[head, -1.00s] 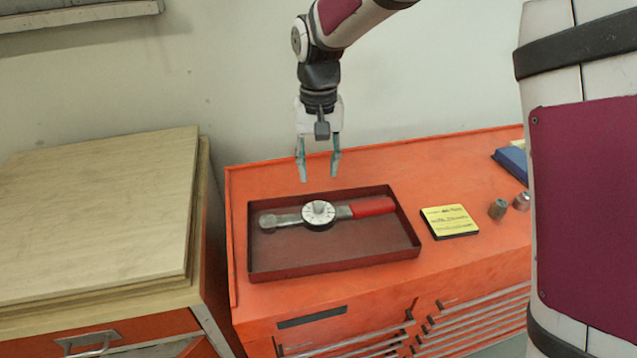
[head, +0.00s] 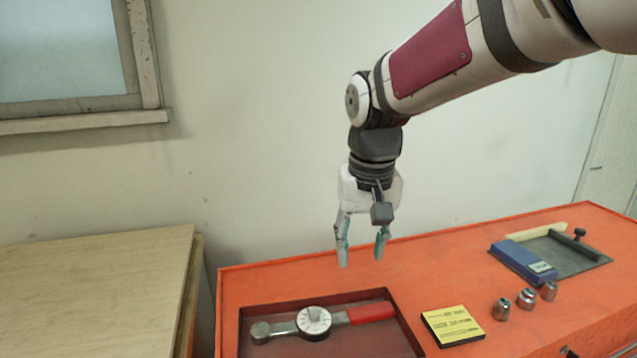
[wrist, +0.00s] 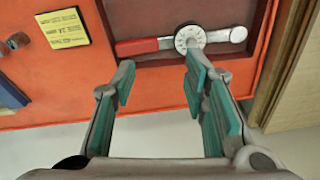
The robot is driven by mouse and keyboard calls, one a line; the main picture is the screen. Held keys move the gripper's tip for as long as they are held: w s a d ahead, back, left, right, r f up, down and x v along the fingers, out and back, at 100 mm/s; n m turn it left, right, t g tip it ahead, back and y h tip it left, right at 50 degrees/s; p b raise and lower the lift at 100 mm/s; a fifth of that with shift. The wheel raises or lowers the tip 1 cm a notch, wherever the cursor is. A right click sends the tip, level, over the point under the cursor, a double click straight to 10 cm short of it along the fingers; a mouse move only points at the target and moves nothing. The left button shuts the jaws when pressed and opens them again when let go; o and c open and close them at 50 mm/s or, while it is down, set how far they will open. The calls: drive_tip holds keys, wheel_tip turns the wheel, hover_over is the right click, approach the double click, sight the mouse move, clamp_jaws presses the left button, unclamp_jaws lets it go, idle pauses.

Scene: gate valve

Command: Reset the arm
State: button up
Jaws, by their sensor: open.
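My gripper (head: 361,252) hangs from my arm with its fingers pointing down, above the back edge of the orange cabinet top. Its teal-padded fingers are apart and nothing is between them. In the wrist view my gripper (wrist: 160,90) is also spread and empty. A torque wrench (head: 314,321) with a round white dial and a red handle lies in a dark red tray (head: 385,304), below and in front of my gripper. The wrench also shows in the wrist view (wrist: 190,38), past the fingertips.
The orange cabinet (head: 300,277) holds a yellow note pad (head: 452,325), several metal sockets (head: 526,298) and a blue box (head: 523,262) on a grey plate at right. A wooden-topped cabinet (head: 95,290) stands at left. The wall is close behind.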

drive_tip(key=s+d+r+t, duration=0.1)
drive_tip(key=s+d+t, duration=0.1)
drive_tip(key=s+d, duration=0.4)
drive_tip(key=s+d+r+t, duration=0.1)
drive_tip(key=s+d, duration=0.5)
drive_tip(key=s, duration=0.8)
drive_tip(key=shift+r+m+t, duration=0.15)
drive_tip(key=shift+m+t, duration=0.25)
drive_tip(key=shift+t, duration=0.1)
drive_tip(key=shift+d, duration=0.15)
